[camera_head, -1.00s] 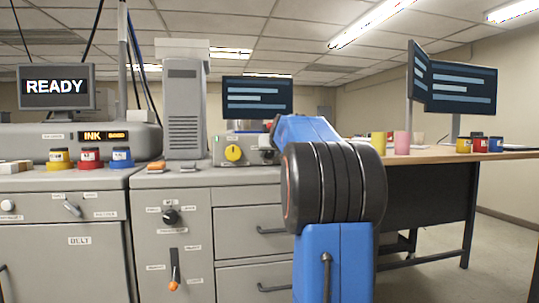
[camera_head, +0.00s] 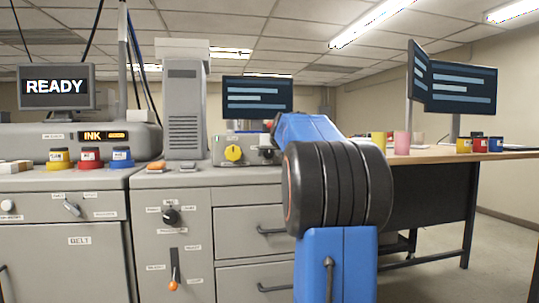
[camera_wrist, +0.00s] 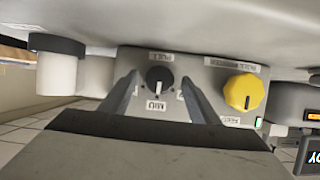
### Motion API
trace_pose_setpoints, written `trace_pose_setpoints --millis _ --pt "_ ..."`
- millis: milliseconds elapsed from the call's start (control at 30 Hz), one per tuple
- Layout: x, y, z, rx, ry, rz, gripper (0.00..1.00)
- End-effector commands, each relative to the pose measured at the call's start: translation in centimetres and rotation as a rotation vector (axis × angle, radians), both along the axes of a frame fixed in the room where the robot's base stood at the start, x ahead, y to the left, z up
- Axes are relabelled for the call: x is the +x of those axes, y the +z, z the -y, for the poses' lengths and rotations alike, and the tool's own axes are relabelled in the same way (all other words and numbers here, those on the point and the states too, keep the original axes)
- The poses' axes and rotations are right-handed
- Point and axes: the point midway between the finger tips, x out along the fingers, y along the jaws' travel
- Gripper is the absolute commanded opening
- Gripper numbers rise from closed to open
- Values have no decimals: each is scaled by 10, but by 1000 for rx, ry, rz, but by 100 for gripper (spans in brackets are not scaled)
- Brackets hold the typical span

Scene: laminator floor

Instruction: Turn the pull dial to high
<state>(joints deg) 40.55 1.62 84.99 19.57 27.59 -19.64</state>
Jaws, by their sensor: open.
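The pull dial (camera_wrist: 159,80) is a round black knob on a grey panel, seen upside down in the wrist view. A label reading PULL is above it and one reading MID below it. A pale mark on the knob points toward the MID label. My gripper (camera_wrist: 160,85) is open, with one finger on each side of the dial. I cannot tell whether the fingers touch it.
A yellow dial (camera_wrist: 244,92) sits close beside the pull dial on the same panel; it also shows in the head view (camera_head: 233,153). An orange-tipped lever (camera_head: 174,280) is on the cabinet front.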

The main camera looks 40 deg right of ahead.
Motion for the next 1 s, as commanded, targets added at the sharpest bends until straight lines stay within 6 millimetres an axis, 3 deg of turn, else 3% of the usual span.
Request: trace_pose_setpoints --millis 600,800,1000 --pt "-96 47 -57 -1 -1 1 56" --pt "-118 57 -70 0 -1 1 56" --pt "-127 61 -76 -1 0 1 56"
